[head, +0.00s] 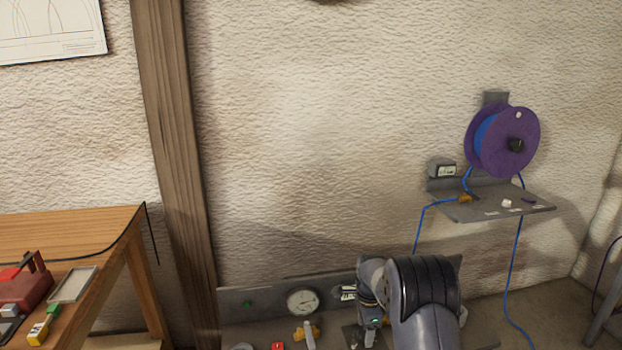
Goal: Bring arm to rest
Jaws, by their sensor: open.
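My arm comes up from the bottom edge, right of the middle, with its thick grey and black link nearest. Its wrist bends down on the left side of that link. My gripper (365,339) points down at the bottom edge, over the low grey bench (245,335) by the wall. It is open, but its fingers are small and partly cut off. I cannot make out anything held between them.
A round dial (302,301) and small yellow and red parts sit left of my gripper. A wall shelf (500,208) with a purple spool (515,133) and blue cable stands at right. A wooden table (70,228) is at left, beside a wooden post (172,150).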

